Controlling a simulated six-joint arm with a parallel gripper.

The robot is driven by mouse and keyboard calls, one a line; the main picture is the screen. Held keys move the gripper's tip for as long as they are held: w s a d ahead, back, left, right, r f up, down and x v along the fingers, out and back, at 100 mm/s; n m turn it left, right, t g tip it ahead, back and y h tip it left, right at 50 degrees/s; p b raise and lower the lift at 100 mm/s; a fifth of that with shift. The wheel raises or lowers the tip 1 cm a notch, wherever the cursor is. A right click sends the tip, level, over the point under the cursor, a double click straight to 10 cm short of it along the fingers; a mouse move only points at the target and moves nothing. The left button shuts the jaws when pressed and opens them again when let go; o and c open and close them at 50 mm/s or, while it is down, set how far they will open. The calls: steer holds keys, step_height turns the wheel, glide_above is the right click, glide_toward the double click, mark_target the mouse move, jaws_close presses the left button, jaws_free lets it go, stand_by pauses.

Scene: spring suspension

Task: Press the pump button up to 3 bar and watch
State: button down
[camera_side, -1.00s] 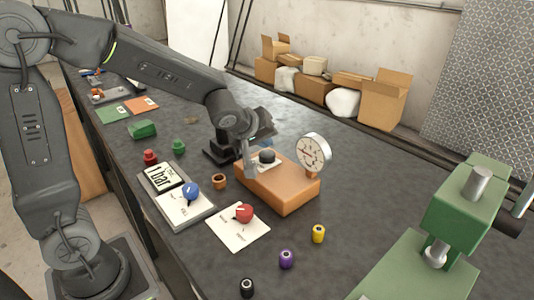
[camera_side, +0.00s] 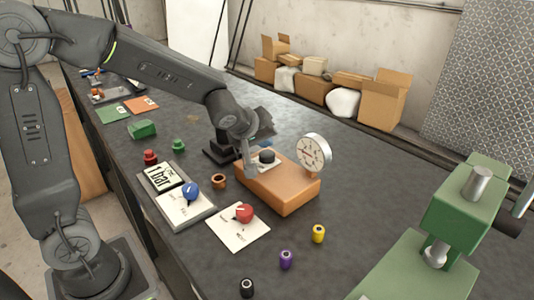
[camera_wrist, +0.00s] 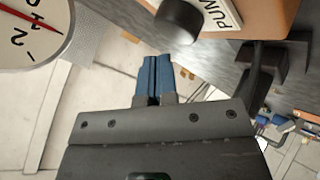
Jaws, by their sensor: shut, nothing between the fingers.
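The orange pump box (camera_side: 285,192) stands on the dark bench, with a black round button (camera_side: 267,156) on its top. A round white gauge with a red needle (camera_side: 313,153) stands at its back right corner. In the wrist view the button (camera_wrist: 178,20) and part of the PUMP label (camera_wrist: 222,14) show at the top edge, and the gauge (camera_wrist: 30,30) is cut off at upper left. My gripper (camera_wrist: 153,60) has its blue fingers shut together and empty, apart from the button in that view. In the side view my wrist partly hides the gripper beside the pump.
A panel with a "1 bar" card (camera_side: 163,177) and blue knob (camera_side: 190,190) lies left of the pump. A white card with a red knob (camera_side: 243,213) is in front. Small coloured cylinders are scattered around. A green machine (camera_side: 465,215) stands at right.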

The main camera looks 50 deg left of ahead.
mark_target(264, 153)
steer(key=shift+f, duration=0.1)
steer(key=shift+f, duration=0.35)
steer(key=shift+f, duration=0.85)
stand_by(1.0)
steer(key=shift+r, duration=1.3)
steer(key=shift+r, duration=2.5)
